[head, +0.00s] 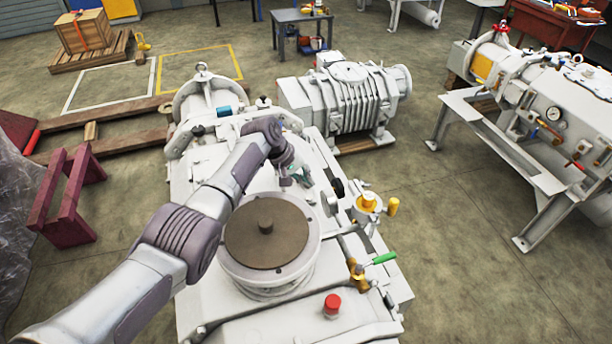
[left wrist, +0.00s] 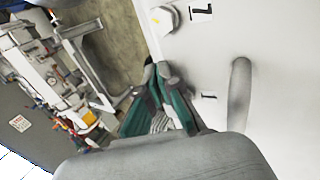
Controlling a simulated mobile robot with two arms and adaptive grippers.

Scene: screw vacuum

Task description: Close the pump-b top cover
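A white pump (head: 215,305) stands in front of me, with a round flange on top and a brown disc (head: 268,232) with a small central knob. I cannot tell which part is the top cover. My left arm reaches over this pump, and my left gripper (head: 302,178) is just beyond the disc, low beside the pump's white body. In the left wrist view, the left gripper's green-padded fingers (left wrist: 158,72) come together at the tips, with nothing visible between them. A white wall with a curved handle (left wrist: 239,92) is right of them. My right gripper is not in view.
A yellow-topped fitting (head: 368,202), a green-handled valve (head: 383,258) and a red cap (head: 332,303) stick up on the pump's right side. A ribbed white machine (head: 350,98) stands behind. Another pump on a stand (head: 540,100) is at right, with clear floor between.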

